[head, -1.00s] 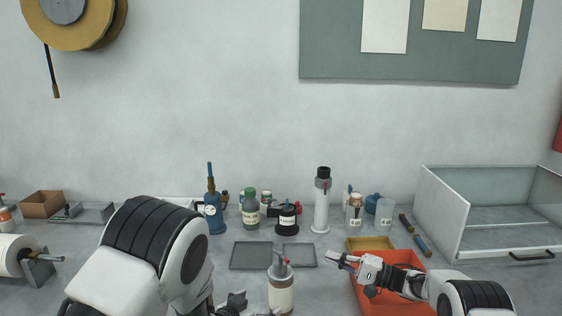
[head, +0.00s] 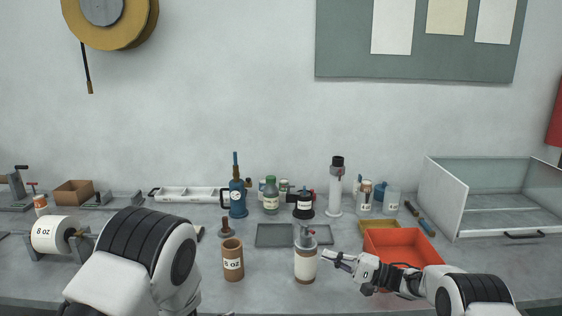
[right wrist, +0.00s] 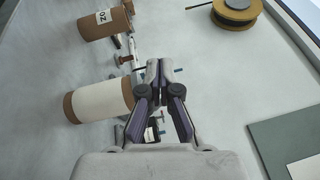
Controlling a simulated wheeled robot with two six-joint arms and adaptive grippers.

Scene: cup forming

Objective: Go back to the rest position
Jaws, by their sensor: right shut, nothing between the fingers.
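My right gripper (head: 337,259) is shut and empty, just right of a white-wrapped cylinder with a brown lower edge (head: 305,268); I cannot tell if they touch. A brown cup marked 8 oz (head: 232,264) stands upright further left. My left arm comes in at the lower left, its gripper out of the picture.
An orange bin (head: 400,243) lies behind my right arm. A grey tray (head: 274,235), a blue bottle (head: 237,198) and other bottles stand further back. A labelled white roll (head: 52,235) is at left and a glass-sided case (head: 490,195) at right.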

